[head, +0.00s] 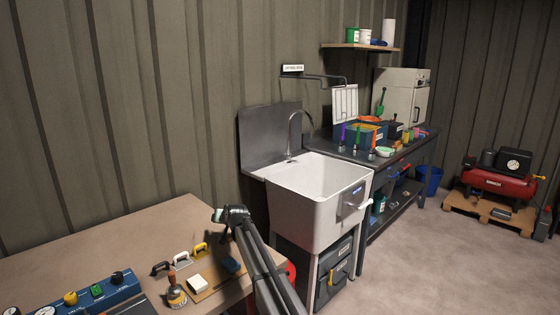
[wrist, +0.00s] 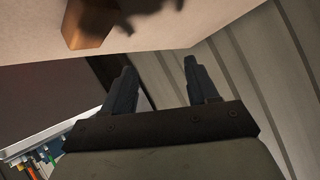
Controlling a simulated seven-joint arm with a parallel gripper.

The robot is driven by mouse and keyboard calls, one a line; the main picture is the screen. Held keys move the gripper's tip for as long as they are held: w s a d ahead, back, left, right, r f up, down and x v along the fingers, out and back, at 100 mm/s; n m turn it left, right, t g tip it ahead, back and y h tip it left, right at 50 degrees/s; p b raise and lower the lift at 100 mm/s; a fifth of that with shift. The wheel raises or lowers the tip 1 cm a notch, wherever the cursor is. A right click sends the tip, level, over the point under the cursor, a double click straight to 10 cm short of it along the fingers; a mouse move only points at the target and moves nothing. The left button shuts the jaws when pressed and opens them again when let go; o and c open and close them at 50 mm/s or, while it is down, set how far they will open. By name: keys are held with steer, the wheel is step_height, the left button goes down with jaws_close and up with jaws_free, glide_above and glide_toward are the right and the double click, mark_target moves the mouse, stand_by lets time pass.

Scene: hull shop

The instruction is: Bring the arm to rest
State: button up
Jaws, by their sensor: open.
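My arm rises from the bottom of the head view over the right end of the tan bench (head: 110,235). My gripper (head: 226,236) is at its far end, near the sink. In the wrist view my gripper (wrist: 159,63) has its two dark fingers spread apart, with nothing between them. The bench top shows beyond the fingertips in the wrist view (wrist: 190,25). I see no contact between the fingers and the bench, but the exact gap is hard to tell.
A white sink (head: 318,205) stands just right of the gripper. A brown block (wrist: 88,27) shows in the wrist view.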

steer(key=w+d+f+m+t+h, duration=0.2)
steer(key=d+m+t, duration=0.1)
steer(key=d, duration=1.3)
steer(key=w+d+f+m+t+h, duration=0.2)
steer(key=d+t, duration=0.1)
steer(key=d, duration=1.2)
steer(key=s+d+f+n+g, duration=0.15)
steer(key=s+f+g, duration=0.45)
steer(key=s+f, duration=1.15)
steer(key=s+d+f+n+g, duration=0.1)
steer(key=s+d+f+g, duration=0.3)
steer(key=s+f, duration=1.35)
steer(key=s+d+f+g+h, duration=0.1)
steer(key=s+f+g, duration=0.3)
steer(key=s, duration=0.6)
steer(key=s+f+g, duration=0.3)
steer(key=s+f, duration=0.3)
steer(key=s, duration=0.5)
steer(key=s+d+g, duration=0.1)
steer(key=s+g, duration=0.1)
steer(key=s, duration=0.8)
steer(key=s+d+n+g, duration=0.1)
steer(key=s+g, duration=0.2)
steer(key=s, duration=0.8)
steer(key=shift+s+d+g+h, duration=0.2)
steer(key=shift+d+g+h, duration=0.1)
